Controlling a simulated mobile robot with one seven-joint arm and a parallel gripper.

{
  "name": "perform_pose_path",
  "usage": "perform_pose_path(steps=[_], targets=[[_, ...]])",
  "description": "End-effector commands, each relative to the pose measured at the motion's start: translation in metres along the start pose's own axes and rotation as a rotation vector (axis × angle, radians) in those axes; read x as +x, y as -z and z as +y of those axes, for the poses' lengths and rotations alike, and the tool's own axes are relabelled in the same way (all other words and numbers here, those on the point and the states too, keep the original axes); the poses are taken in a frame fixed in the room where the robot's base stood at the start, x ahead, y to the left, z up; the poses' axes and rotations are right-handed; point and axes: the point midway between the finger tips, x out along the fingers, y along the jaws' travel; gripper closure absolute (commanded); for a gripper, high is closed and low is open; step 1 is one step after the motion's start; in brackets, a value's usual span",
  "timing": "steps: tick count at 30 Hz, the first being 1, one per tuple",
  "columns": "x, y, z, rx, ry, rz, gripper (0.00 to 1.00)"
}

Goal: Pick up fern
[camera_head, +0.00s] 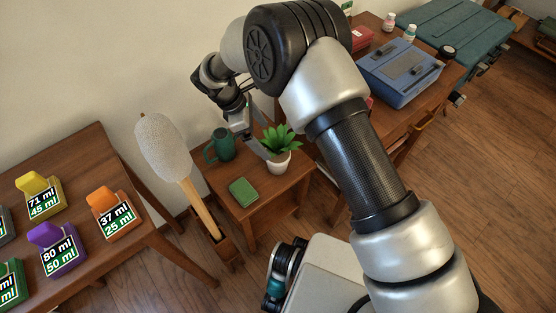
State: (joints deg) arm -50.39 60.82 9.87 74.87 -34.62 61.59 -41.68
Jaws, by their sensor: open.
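The fern (280,140) is a green leafy plant in a small white pot (279,163). It stands upright on a small wooden side table (250,212), near the table's back right. My gripper (258,148) is just left of the fern, close to its leaves, with its fingers pointing down toward it. It is open and holds nothing. I cannot tell whether a finger touches the leaves. My arm crosses the view from the lower right and hides part of the scene behind it.
A green mug (220,145) and a green book (243,192) share the side table. A tall grey-headed object with a wooden handle (165,150) stands at its left. Left is a table with labelled boxes (110,213); right is a desk with a blue case (400,70).

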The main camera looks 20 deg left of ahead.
Motion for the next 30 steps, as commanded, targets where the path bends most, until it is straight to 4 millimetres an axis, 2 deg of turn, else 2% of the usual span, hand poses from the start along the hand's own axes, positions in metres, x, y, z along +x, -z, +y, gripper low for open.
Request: perform_pose_path(steps=[1,3,12,22,30], targets=[[0.015,0.000,-0.001,0.002,0.004,-0.002,0.11],[0.030,0.000,-0.001,0.003,0.005,-0.002,0.11],[0.089,-0.001,-0.001,0.005,0.004,0.000,0.11],[0.111,0.000,0.000,0.005,0.002,0.000,0.11],[0.150,0.002,0.002,0.005,0.004,0.000,0.11]])
